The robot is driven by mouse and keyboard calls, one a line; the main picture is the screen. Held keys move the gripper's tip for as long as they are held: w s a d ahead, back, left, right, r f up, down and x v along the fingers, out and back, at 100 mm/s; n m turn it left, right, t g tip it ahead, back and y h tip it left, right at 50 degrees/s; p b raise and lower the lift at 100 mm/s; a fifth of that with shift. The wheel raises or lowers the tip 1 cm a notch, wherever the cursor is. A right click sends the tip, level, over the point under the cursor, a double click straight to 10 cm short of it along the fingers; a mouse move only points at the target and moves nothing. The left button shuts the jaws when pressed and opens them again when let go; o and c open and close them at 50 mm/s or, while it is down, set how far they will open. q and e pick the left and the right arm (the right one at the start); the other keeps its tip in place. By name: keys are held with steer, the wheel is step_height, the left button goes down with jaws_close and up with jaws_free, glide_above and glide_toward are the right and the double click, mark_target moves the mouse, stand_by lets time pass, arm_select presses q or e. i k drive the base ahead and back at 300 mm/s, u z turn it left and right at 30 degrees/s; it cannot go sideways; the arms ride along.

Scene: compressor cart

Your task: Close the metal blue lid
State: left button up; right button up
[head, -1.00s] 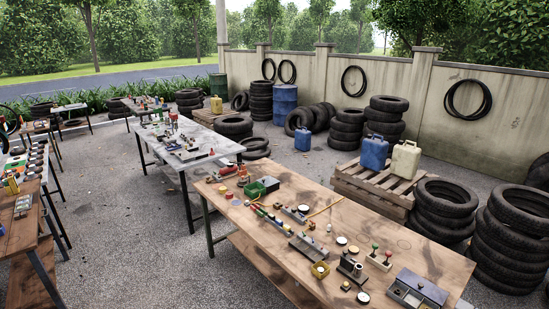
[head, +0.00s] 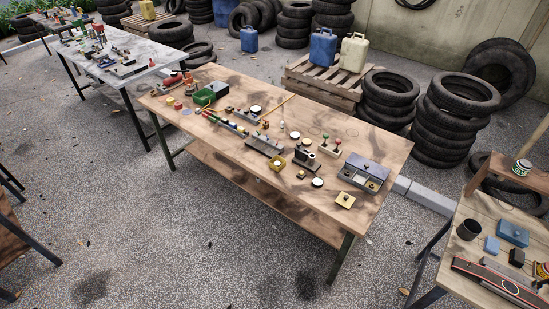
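A blue-grey metal box (head: 366,165) sits at the right end of the long wooden table (head: 230,146) in the head view. Its dark top part is at the back, and lighter compartments show at its front. A blue box-like item (head: 513,233) lies on another wooden table at the lower right, with a smaller blue block (head: 491,245) beside it. Which of these carries the metal blue lid, and how the lid stands, I cannot tell at this size. Neither of my grippers is in view.
Small parts and tools cover the long table, including a green bin (head: 211,93). Stacked tires (head: 453,115) and a pallet (head: 325,84) with jerrycans stand behind it. The right-hand table (head: 447,270) holds a long red and black tool. Open gravel lies in front.

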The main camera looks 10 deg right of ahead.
mark_target(376, 169)
steer(key=z, duration=1.25)
steer(key=k, duration=0.35)
steer(key=z, duration=0.95)
steer(key=i, duration=1)
steer(key=z, duration=0.1)
